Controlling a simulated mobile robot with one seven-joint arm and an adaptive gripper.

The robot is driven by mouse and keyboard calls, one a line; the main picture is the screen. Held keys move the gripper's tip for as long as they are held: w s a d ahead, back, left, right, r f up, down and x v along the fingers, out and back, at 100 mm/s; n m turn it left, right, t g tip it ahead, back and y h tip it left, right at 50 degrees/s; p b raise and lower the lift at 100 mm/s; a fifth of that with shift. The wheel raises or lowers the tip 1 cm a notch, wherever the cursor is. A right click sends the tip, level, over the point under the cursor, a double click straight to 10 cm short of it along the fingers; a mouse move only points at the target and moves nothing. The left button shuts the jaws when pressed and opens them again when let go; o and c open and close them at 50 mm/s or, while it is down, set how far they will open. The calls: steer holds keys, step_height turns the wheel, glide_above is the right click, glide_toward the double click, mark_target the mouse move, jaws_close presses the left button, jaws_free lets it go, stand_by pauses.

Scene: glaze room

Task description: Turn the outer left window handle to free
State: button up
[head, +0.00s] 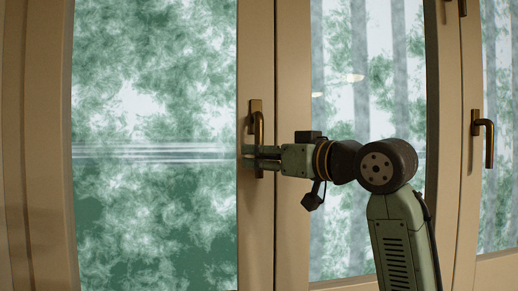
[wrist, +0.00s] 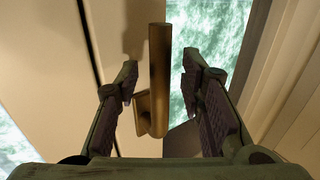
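The outer left window handle (head: 257,128) is a brass lever on the window frame, left of centre in the head view. Its lever hangs down from the mounting plate. My gripper (head: 255,158) is at the lever's lower part in the head view, reaching in from the right. In the wrist view the brass lever (wrist: 159,80) stands between the two open fingers of my gripper (wrist: 160,85). A gap shows on both sides of the lever, and neither finger visibly touches it.
A second brass handle (head: 485,137) hangs down on the frame at the right. Large glass panes (head: 155,80) with green foliage behind fill the left and middle. Beige window frames (head: 291,230) run vertically beside my gripper.

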steer(key=shift+w+a, duration=0.35)
steer(key=shift+w, duration=0.05)
jaws_close()
stand_by(0.7)
